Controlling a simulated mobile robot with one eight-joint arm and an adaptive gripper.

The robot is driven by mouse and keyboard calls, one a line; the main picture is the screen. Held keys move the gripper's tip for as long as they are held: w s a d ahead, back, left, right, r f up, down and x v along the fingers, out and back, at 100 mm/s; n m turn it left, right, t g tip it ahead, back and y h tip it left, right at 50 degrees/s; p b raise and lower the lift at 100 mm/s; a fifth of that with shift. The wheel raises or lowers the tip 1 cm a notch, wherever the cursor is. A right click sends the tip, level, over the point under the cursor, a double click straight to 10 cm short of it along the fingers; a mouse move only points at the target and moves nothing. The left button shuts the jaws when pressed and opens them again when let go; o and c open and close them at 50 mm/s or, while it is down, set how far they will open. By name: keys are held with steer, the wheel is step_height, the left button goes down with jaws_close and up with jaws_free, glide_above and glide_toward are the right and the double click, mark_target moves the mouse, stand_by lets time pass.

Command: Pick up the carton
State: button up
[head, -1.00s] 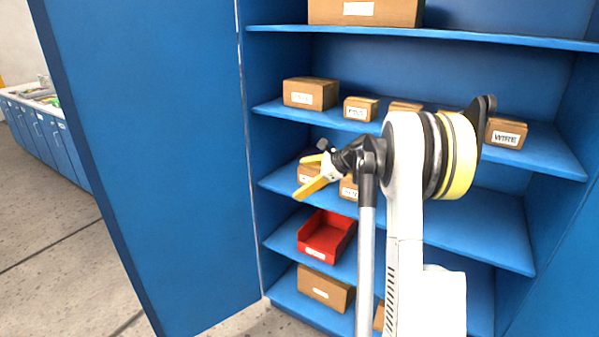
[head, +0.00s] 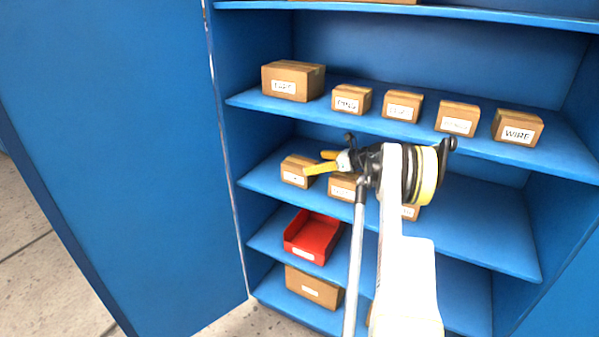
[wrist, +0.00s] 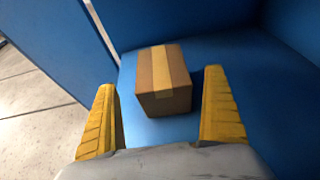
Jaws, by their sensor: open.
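A small brown carton (wrist: 163,80) with a lighter tape strip sits on a blue shelf, between and just beyond my fingers in the wrist view. My gripper (wrist: 161,112) has two yellow fingers spread wide, one on each side of the carton, with nothing held. In the head view, my gripper (head: 316,162) is in front of the middle shelf, by the leftmost labelled carton (head: 296,171) there. It looks like the same carton; my fingers cover its right edge. Whether a finger touches it cannot be told.
The shelf above (head: 245,98) holds several labelled cartons. Beside my gripper, another carton (head: 342,188) stands on the middle shelf. A red bin (head: 313,236) and a larger carton (head: 313,287) are below. A blue cabinet door (head: 110,150) stands at left.

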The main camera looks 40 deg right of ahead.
mark_target(300, 162)
steer(key=shift+x, duration=1.25)
steer(key=b+x, duration=0.1)
steer(key=x, duration=0.1)
steer(key=b+x, duration=0.1)
steer(key=x, duration=0.2)
steer(key=shift+w+r+b, duration=0.1)
steer(key=shift+r+b, duration=0.1)
steer(key=shift+b, duration=0.2)
steer(key=shift+r, duration=0.1)
steer(key=c, duration=1.4)
